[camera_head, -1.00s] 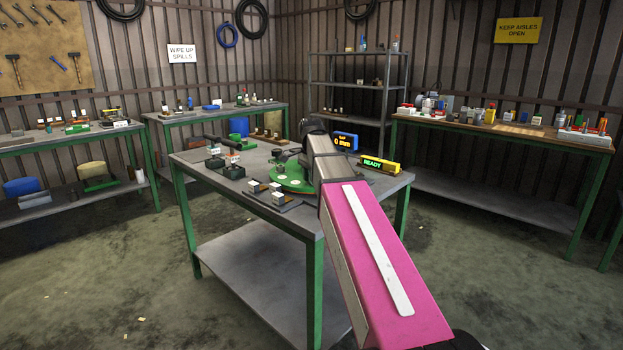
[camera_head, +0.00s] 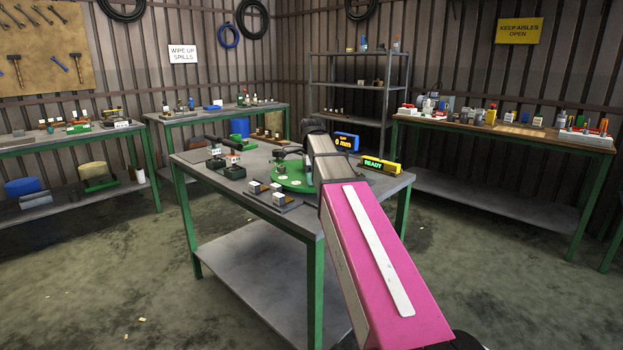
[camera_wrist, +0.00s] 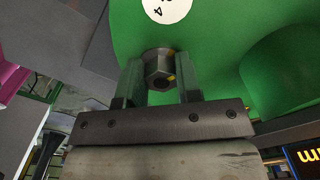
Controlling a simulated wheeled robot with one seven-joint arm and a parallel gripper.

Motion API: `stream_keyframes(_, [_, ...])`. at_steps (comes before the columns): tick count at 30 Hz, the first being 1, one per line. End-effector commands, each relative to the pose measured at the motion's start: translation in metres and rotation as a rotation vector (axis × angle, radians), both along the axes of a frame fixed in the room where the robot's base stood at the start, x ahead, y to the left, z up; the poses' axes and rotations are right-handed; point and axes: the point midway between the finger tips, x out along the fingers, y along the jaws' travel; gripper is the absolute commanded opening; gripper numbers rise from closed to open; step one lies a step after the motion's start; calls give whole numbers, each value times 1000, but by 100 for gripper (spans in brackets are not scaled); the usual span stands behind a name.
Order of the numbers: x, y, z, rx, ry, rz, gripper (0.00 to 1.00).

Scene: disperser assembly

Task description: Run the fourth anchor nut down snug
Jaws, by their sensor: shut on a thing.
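In the wrist view, my gripper (camera_wrist: 160,82) is shut on a grey hex nut (camera_wrist: 158,68), with one finger on each side of it. The nut is over or against the green plate (camera_wrist: 215,40); I cannot tell how far down it sits. A white round label marked 4 (camera_wrist: 167,8) is on the plate just beyond the nut. In the head view, the green plate (camera_head: 290,183) lies on the table, and my arm hides its right part, the gripper and the nut.
The grey-topped table (camera_head: 225,190) also holds a tray (camera_head: 284,207) with pale blocks, dark holders (camera_head: 215,165), a blue display (camera_head: 346,141) reading 0 mm and a yellow display (camera_head: 380,164) reading READY. A raised green part (camera_wrist: 278,70) is right of the nut.

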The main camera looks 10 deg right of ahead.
Motion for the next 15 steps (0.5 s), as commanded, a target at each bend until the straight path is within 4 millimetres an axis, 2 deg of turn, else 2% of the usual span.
stream_keyframes(8, [0, 0, 0, 1, -1, 1, 8])
stream_keyframes(9, [0, 0, 0, 1, -1, 1, 38])
stream_keyframes(11, [0, 0, 0, 1, -1, 1, 57])
stream_keyframes(15, [0, 0, 0, 1, 0, 1, 57])
